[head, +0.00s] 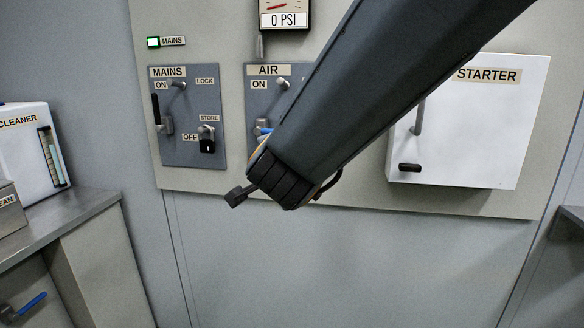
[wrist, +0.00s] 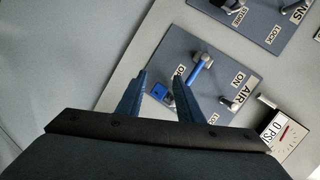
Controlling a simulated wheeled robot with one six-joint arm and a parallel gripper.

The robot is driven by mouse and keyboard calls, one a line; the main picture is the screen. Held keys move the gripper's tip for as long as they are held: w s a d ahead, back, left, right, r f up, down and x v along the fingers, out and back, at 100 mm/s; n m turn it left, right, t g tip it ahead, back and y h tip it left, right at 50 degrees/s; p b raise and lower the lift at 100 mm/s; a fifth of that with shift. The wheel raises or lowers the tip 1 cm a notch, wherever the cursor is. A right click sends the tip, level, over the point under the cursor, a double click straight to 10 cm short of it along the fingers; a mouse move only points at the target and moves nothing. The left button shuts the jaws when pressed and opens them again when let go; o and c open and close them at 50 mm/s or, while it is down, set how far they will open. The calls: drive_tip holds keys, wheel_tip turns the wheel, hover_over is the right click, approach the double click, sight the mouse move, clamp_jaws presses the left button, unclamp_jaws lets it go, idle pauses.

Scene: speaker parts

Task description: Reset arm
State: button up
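My arm (head: 380,90) reaches down from the upper right in the head view, its end in front of the lower part of the AIR panel (head: 255,98). In the wrist view my gripper (wrist: 160,76) has its two fingers apart, with nothing held between them. The grey AIR panel (wrist: 225,70) lies beyond the fingertips there. Whether the fingers touch the panel cannot be told.
The MAINS panel (head: 188,148) is left of my arm, with its lever and lock, and a lit green lamp (head: 153,42) above. A white STARTER box (head: 485,130) juts out at right. The gauge (head: 284,17) reads 0 PSI. A counter (head: 75,222) with a CLEANER unit (head: 22,150) stands at left.

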drive_tip(key=s+d+f+n+g+y+p, duration=0.1)
drive_tip(key=s+d+f+n+g, duration=0.25)
drive_tip(key=f, duration=0.25)
drive_tip(key=s+d+f+n+g+p, duration=0.1)
drive_tip(key=s+d+f+n+g, duration=0.25)
drive_tip(key=f+n, duration=0.2)
drive_tip(key=s+d+f+n+g+h, duration=0.1)
drive_tip(key=s+d+f+n+g, duration=0.1)
drive_tip(key=s+d, duration=0.5)
drive_tip(key=s+d+f+n+g+h+p, duration=0.1)
drive_tip(key=s+d+f+n+g, duration=0.1)
drive_tip(key=s+d+f+g, duration=0.2)
drive_tip(key=s+d, duration=0.3)
drive_tip(key=s, duration=0.1)
drive_tip(key=shift+s+d+f+g+p, duration=0.25)
drive_tip(key=shift+d+f+g+p, duration=0.05)
drive_tip(key=shift+f+g, duration=0.1)
